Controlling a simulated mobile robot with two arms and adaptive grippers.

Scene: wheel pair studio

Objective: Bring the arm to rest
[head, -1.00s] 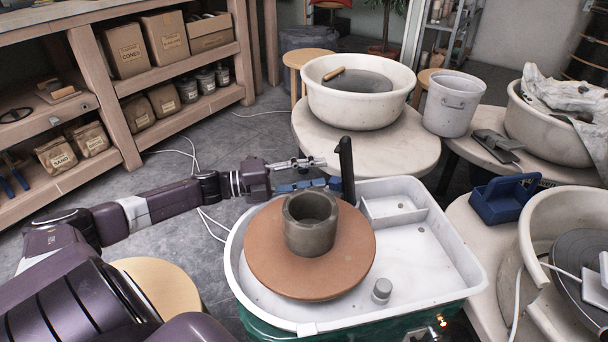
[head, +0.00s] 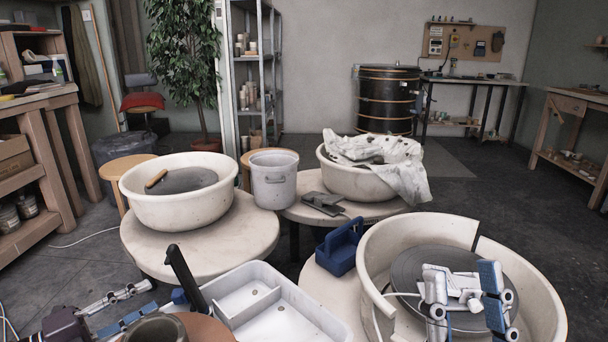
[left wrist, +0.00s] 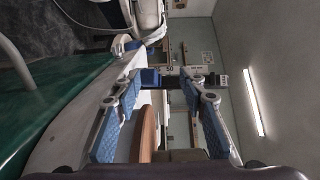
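My left gripper (head: 150,298) is at the lower left of the head view, beside the white wheel tray (head: 322,318). Its two blue-padded fingers are apart, with nothing held between them; the gap also shows in the left wrist view (left wrist: 163,100). The grey clay cylinder (head: 157,330) on its brown round bat (head: 207,330) is just right of this gripper, partly cut off by the frame. A dark upright lever (head: 183,273) rises close to the fingertips. My right gripper (head: 466,300) is at the lower right, its fingers apart and empty, seen in front of a cream wheel basin (head: 545,300).
A blue caddy (head: 340,246) stands beside the basin. Behind are a cream wheel basin (head: 190,212), a grey bucket (head: 273,180) and another basin (head: 345,184) with a crumpled cloth (head: 395,165). Wooden shelves (head: 50,215) stand at the left. Open floor (head: 510,210) lies at the back right.

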